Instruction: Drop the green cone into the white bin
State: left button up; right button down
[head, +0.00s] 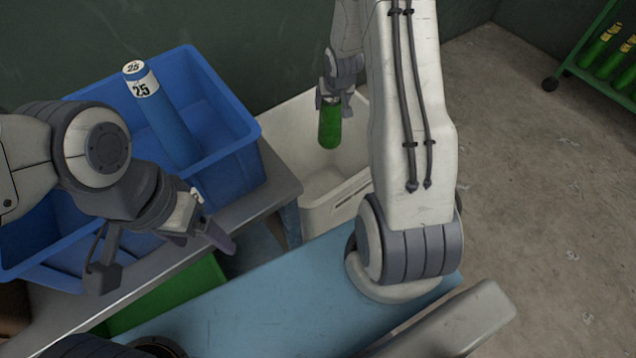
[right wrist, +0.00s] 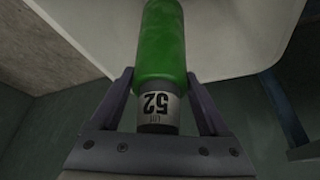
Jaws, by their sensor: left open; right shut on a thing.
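A green cylinder (head: 329,127) with a rounded end hangs from my right gripper (head: 333,97); no cone shape shows. The right wrist view shows the green cylinder (right wrist: 161,45) between the two fingers of my right gripper (right wrist: 158,85), with a white label reading "LOT 52" near the palm. The white bin (head: 327,213) stands beyond the table; the cylinder hangs over its opening, apart from its walls as far as I see. The bin also fills the upper right wrist view (right wrist: 235,45). My left gripper (head: 160,255) is open and empty in front of the blue crates.
A blue crate (head: 232,140) holds a blue cylinder (head: 165,120) marked 25. Another blue crate (head: 45,272) lies nearer. A grey bench (head: 262,200) edges the white bin. A green rack (head: 580,62) with green cylinders stands far right. The floor at right is clear.

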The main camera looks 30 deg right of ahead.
jog(key=shift+f+b, duration=2.7)
jog(key=shift+f, duration=0.1)
jog(key=shift+r, duration=0.1)
grip_release()
jog(key=p+v, duration=0.6)
jog(key=v, duration=0.4)
jog(key=shift+r, duration=0.2)
jog(key=shift+s, duration=0.1)
